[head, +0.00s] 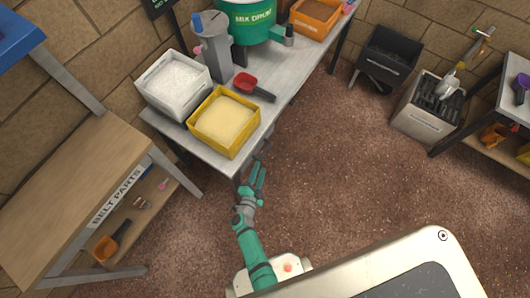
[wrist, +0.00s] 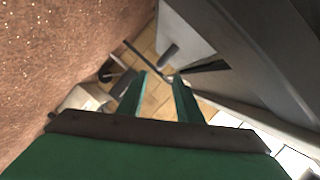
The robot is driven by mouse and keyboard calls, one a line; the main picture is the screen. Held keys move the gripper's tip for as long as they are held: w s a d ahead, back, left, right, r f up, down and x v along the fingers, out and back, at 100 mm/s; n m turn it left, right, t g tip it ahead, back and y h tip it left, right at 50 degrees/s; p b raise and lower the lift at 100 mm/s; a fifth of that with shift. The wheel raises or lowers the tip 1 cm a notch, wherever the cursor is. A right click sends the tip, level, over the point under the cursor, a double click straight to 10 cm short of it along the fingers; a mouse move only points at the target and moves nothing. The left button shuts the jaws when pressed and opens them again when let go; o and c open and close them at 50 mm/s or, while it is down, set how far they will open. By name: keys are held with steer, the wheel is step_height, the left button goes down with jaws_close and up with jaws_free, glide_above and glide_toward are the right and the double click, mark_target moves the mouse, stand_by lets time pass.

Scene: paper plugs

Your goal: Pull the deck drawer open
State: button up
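My gripper (head: 259,178) is beside the near right corner of the grey worktable (head: 285,84) in the head view, with its green fingers pointing up the picture. In the wrist view the two green fingers of my gripper (wrist: 160,98) stand apart with nothing between them. Past the fingertips is a short dark grey bar (wrist: 168,53), apart from them; I cannot tell whether it is a handle. A large grey surface fills the upper right of the wrist view. No part can be clearly made out as the deck drawer.
On the worktable stand a yellow bin (head: 224,121), a white bin (head: 173,84), a red scoop (head: 253,87) and a green mix drum (head: 244,22). A wooden bench (head: 75,190) is at left. A grey box (head: 428,108) stands at right. The brown floor between is clear.

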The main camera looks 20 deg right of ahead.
mark_target(265, 152)
steer(key=x, duration=1)
steer(key=shift+w+d, duration=0.15)
steer(key=shift+w, duration=0.05)
steer(key=shift+c, duration=0.4)
jaws_close()
